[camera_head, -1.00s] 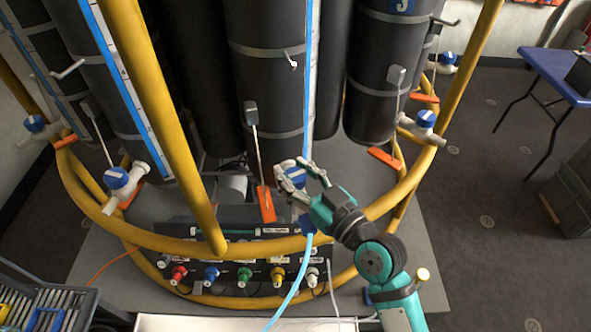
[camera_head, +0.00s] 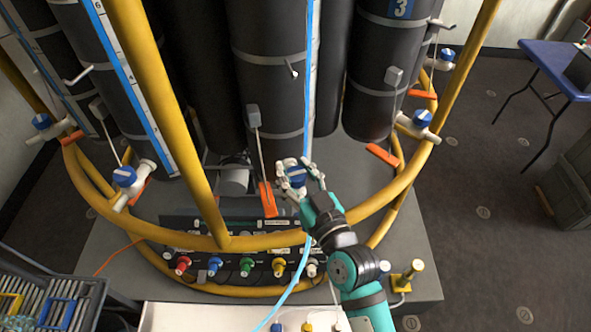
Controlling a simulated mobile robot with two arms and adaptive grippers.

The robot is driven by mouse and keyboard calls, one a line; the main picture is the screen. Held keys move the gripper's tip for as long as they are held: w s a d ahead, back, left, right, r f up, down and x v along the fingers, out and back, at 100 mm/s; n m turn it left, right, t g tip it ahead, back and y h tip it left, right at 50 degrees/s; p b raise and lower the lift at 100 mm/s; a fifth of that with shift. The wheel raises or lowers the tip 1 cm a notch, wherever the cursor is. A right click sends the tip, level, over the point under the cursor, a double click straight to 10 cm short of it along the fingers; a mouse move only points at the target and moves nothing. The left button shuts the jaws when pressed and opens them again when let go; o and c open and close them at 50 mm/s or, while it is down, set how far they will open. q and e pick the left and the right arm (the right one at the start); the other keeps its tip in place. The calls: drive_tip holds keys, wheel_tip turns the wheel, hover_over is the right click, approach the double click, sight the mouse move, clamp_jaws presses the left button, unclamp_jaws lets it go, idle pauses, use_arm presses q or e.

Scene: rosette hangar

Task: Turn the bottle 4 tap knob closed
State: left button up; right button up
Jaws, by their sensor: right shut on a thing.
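My right gripper (camera_head: 306,181) is at the front of the rosette, beside the middle grey bottle (camera_head: 275,80). Its fingers are closed around a blue tap knob (camera_head: 297,178) below that bottle. The fingers partly hide the knob and the white valve body. No number shows on this bottle, so I cannot confirm that it is bottle 4. A light blue tube (camera_head: 293,283) runs down past the gripper. An orange-ended lever (camera_head: 267,199) hangs just left of the gripper, apart from it. My left gripper is out of view.
Yellow frame rails (camera_head: 275,241) curve around the bottles. Other blue-knobbed taps stand left (camera_head: 124,177) and right (camera_head: 422,118). A panel with several coloured connectors (camera_head: 246,267) lies below.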

drive_tip(key=shift+f, duration=0.15)
idle(0.4)
drive_tip(key=o, duration=1.3)
drive_tip(key=shift+s, duration=0.15)
drive_tip(key=shift+c, duration=0.2)
drive_tip(key=shift+d, duration=0.1)
drive_tip(key=v, duration=1.2)
